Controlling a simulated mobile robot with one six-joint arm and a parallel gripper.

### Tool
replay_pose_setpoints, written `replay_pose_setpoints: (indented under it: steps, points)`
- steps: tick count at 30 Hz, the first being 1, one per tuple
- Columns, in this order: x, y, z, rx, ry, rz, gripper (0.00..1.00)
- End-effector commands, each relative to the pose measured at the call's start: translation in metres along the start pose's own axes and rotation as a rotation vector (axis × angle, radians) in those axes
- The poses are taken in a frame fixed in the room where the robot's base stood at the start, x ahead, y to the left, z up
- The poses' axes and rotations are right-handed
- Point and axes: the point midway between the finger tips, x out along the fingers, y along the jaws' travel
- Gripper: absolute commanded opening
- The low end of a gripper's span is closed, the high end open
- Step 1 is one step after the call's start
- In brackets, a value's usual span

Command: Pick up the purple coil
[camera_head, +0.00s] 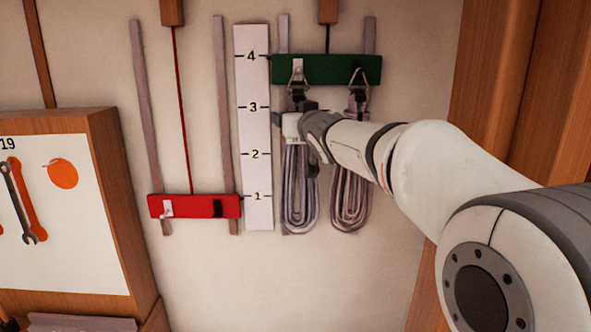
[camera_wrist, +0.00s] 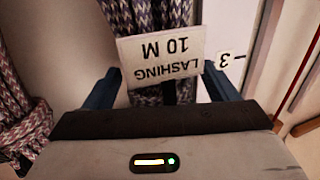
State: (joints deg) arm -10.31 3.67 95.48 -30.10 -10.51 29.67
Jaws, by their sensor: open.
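Two greyish-purple coils hang side by side from a green bar (camera_head: 325,69): a left coil (camera_head: 300,200) and a right coil (camera_head: 350,203). Both look alike in colour, so I cannot tell them apart by it. My gripper (camera_head: 296,122) is at the upper part of the left coil and hides some of it. In the wrist view my gripper (camera_wrist: 162,70) is open, with a finger on either side of a white tag (camera_wrist: 162,57) reading "LASHING 10 M", upside down. Braided purple line (camera_wrist: 152,14) shows behind the tag. I cannot tell whether the fingers touch it.
A white scale strip (camera_head: 256,140) numbered 1 to 4 stands just left of the coils. A red bar (camera_head: 195,206) hangs lower left on a red cord. A wooden cabinet with a tool picture (camera_head: 60,200) is at far left, and wooden posts (camera_head: 500,90) at right.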

Motion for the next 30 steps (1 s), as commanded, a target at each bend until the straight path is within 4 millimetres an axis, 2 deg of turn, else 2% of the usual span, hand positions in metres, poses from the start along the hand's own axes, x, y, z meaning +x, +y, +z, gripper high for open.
replay_pose_setpoints:
  steps: [7, 30]
  points:
    - [0.0004, 0.0015, -0.0002, 0.000, 0.001, 0.002, 0.78]
    - [0.0001, 0.0025, -0.0001, 0.000, 0.001, 0.004, 0.15]
